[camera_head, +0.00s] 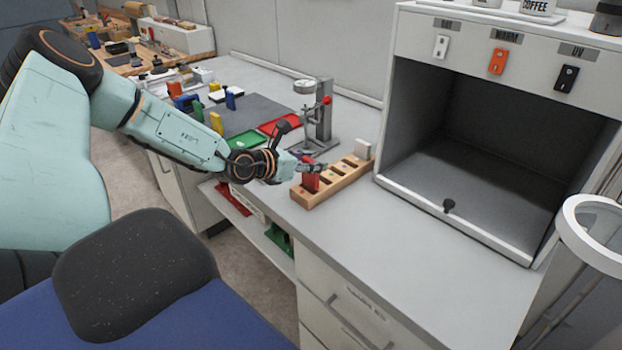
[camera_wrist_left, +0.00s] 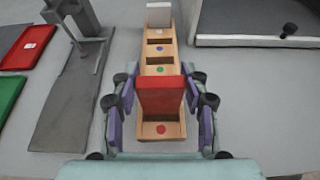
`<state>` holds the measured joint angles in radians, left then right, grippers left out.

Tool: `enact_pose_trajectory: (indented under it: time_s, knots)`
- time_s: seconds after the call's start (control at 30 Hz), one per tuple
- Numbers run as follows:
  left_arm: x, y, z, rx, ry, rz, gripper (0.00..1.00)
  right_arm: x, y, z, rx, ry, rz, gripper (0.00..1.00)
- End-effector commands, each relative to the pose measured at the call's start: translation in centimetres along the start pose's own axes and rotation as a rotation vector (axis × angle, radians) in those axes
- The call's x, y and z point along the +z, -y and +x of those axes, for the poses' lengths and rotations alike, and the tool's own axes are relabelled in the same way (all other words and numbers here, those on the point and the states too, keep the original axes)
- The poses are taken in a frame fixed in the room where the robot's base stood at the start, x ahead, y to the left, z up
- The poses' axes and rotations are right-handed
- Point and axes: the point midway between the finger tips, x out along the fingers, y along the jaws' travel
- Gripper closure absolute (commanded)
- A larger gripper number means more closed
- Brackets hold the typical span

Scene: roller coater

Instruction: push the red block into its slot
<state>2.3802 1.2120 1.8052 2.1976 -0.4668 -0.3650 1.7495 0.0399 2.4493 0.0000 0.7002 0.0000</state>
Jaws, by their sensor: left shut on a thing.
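The red block (camera_head: 310,183) stands upright at the near end of a wooden slotted holder (camera_head: 345,182). In the wrist view the red block (camera_wrist_left: 161,97) is just behind the red dot on the holder (camera_wrist_left: 147,131). I cannot tell how deep it sits in its slot, as the block hides the opening. My left gripper (camera_head: 313,167) is shut on the red block. In the wrist view its fingers flank the block on both sides (camera_wrist_left: 161,112). My right gripper is not in view.
Other slots with green and blue dots look empty; a white block (camera_wrist_left: 159,15) stands at the far end. A grey press stand (camera_head: 323,115), a red tray (camera_head: 283,124) and a green tray (camera_head: 245,142) are left of the holder. An open cabinet (camera_head: 455,235) is on the right.

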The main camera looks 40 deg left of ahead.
Motion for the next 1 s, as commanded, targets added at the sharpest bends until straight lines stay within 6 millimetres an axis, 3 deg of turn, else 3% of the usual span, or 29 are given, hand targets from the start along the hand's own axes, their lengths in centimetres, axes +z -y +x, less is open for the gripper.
enact_pose_trajectory:
  time_s: [0.23, 0.37, 0.57, 0.6, 0.83, 1.0]
  knots:
    - [-2.6, 0.0, 1.2, -0.001, -0.005, 0.003, 0.83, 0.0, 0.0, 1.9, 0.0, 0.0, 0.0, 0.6]
    - [-3.7, 0.1, 1.6, -0.002, -0.009, 0.0, 0.99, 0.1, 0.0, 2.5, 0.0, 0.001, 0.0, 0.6]
    - [-3.8, 0.2, 1.5, -0.005, -0.013, -0.003, 1.0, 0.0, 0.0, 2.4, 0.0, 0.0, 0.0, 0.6]
    - [-3.8, 0.2, 1.5, -0.005, -0.013, -0.003, 0.51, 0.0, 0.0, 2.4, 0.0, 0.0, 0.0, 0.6]
    - [-3.5, 0.1, 1.5, -0.003, -0.006, -0.001, 0.32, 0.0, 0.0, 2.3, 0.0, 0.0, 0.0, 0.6]
    - [-3.3, 0.1, 1.5, -0.002, -0.003, 0.0, 0.32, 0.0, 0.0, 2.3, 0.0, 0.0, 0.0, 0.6]
